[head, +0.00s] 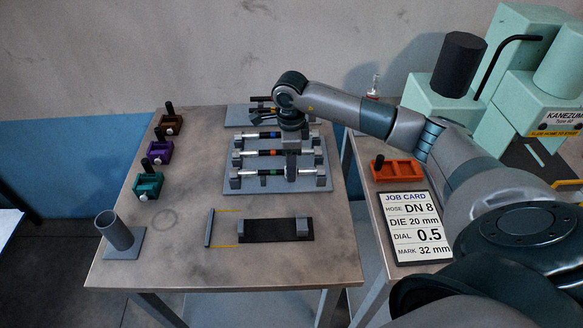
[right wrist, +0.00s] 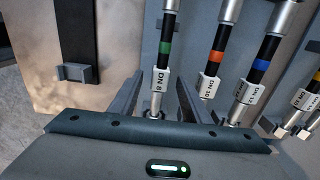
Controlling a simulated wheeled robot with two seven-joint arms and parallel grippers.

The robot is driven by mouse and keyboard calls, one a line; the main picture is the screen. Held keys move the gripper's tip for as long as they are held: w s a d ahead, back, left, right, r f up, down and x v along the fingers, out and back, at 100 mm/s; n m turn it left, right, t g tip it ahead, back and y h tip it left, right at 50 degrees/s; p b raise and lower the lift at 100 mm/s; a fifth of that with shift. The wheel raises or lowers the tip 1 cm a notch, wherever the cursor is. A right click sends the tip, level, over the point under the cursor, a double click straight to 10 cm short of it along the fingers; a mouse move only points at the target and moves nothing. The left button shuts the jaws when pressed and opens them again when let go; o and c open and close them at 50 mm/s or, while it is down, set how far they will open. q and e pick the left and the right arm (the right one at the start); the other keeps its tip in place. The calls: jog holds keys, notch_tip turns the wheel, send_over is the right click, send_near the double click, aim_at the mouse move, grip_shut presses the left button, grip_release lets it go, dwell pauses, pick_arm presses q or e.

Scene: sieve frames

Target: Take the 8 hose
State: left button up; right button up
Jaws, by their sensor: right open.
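The DN 8 hose (head: 262,172) is a dark hose with a green band and metal ends. It lies in the front row of the grey rack (head: 243,188). In the right wrist view the same hose (right wrist: 165,48) carries a white tag reading DN 8. My right gripper (head: 291,171) is over the rack, pointing down at the right part of this hose. In the right wrist view its open fingers (right wrist: 157,98) stand on either side of the hose's line, with no grip visible. My left gripper is out of view.
Orange-banded (right wrist: 216,57) and blue-banded (right wrist: 263,60) hoses lie parallel behind it. A dark plate with a grey block (head: 270,231) lies in front. A job card (head: 411,226) reads DN 8, die 20 mm, dial 0.5, mark 32 mm. A mint machine (head: 522,100) stands right.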

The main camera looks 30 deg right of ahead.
jog(key=shift+f, duration=0.1)
dwell(0.3)
grip_shut()
jog(key=shift+r, duration=0.2)
jog(key=shift+r+b, duration=0.25)
jog(key=shift+b, duration=0.15)
notch_tip(320, 180, up, 3)
jog(key=shift+w+f+b, duration=0.1)
jog(key=shift+b, duration=1)
jog(key=s+d+r+b, duration=0.4)
jog(key=s+r, duration=0.3)
jog(key=s, duration=0.3)
jog(key=shift+s+d+r+b, duration=0.2)
jog(key=shift+s+d+b, duration=0.15)
jog(key=shift+d, duration=0.35)
